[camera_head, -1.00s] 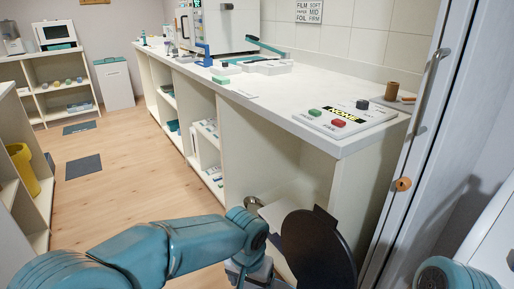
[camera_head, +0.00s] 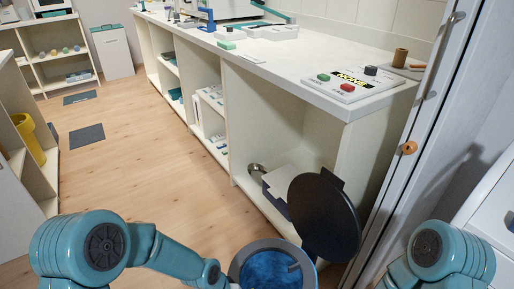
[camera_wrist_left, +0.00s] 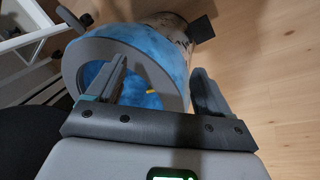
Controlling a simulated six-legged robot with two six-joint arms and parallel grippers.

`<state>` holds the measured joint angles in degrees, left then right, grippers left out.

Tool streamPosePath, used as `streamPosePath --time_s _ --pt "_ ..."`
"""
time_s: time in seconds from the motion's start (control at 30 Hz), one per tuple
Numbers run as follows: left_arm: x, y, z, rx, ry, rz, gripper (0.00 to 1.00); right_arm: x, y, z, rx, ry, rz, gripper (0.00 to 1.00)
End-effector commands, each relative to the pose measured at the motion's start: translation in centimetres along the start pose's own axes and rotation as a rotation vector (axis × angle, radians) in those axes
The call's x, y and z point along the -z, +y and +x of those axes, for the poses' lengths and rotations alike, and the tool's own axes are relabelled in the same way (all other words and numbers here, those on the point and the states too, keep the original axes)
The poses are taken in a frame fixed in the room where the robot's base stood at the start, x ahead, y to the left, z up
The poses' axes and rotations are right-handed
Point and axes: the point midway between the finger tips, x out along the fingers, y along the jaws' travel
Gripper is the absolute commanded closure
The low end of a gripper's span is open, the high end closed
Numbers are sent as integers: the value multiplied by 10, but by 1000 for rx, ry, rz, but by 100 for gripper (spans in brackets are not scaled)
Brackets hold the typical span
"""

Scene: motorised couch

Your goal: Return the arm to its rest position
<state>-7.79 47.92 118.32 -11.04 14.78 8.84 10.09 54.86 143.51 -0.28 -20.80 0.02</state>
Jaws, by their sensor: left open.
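My left arm (camera_head: 150,245) is bent along the bottom of the head view, and its gripper is below the frame there. Behind the fingers is a round bin (camera_wrist_left: 175,50) with a blue lining and a small yellow piece inside. It also shows in the head view as a blue-lined bin (camera_head: 268,270) beside a raised black round lid (camera_head: 325,215). My right arm (camera_head: 440,255) shows at the bottom right; its gripper is outside the frame.
A white counter (camera_head: 290,75) with open shelves runs along the back, with a button panel (camera_head: 345,84) on its near end. A metal door frame (camera_head: 425,130) stands to the right. A yellow cylinder (camera_head: 30,138) is in the left shelf.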

Motion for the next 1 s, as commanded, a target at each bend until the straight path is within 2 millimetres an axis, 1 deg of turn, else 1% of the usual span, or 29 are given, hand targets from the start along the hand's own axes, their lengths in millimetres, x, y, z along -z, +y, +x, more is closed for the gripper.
streamPosePath --time_s 0.03,0.07,0.1,0.17,0.2,0.27,0.3,0.37,0.4,0.57,0.67,0.77,0.8,0.9,1.0 --pt "-21 -11 13 -20 -9 -49 20 0 0 0 0 0 0 0" --pt "-32 -16 20 -31 -5 -77 20 0 0 0 0 0 0 0" --pt "-47 -23 28 -43 1 -117 20 0 0 0 0 0 0 0" --pt "-71 -32 37 -54 8 -176 20 0 0 0 0 0 0 0" --pt "-86 -38 42 -59 15 -215 20 0 0 0 0 0 0 0" --pt "-110 -46 48 -58 24 -273 20 0 0 0 0 0 0 0" --pt "-125 -50 50 -54 30 -311 20 0 0 0 0 0 0 0" --pt "-148 -56 50 -44 36 -363 20 0 -1 -2 0 0 0 0" --pt "-138 -48 24 -43 49 -346 20 -1 -9 -25 0 -1 1 0" --pt "-134 -34 -17 -44 48 -343 20 -1 -24 -67 0 1 0 0" --pt "-133 -25 -47 -44 48 -342 20 -2 -35 -96 0 0 0 0" --pt "-131 -14 -84 -45 48 -342 20 -3 -48 -132 0 0 0 0" --pt "-130 -8 -101 -45 48 -342 20 -3 -54 -149 0 0 0 0" --pt "-128 4 -142 -45 48 -342 20 -4 -68 -190 0 0 0 0" --pt "-127 14 -172 -45 48 -342 20 -4 -79 -220 0 1 0 0"
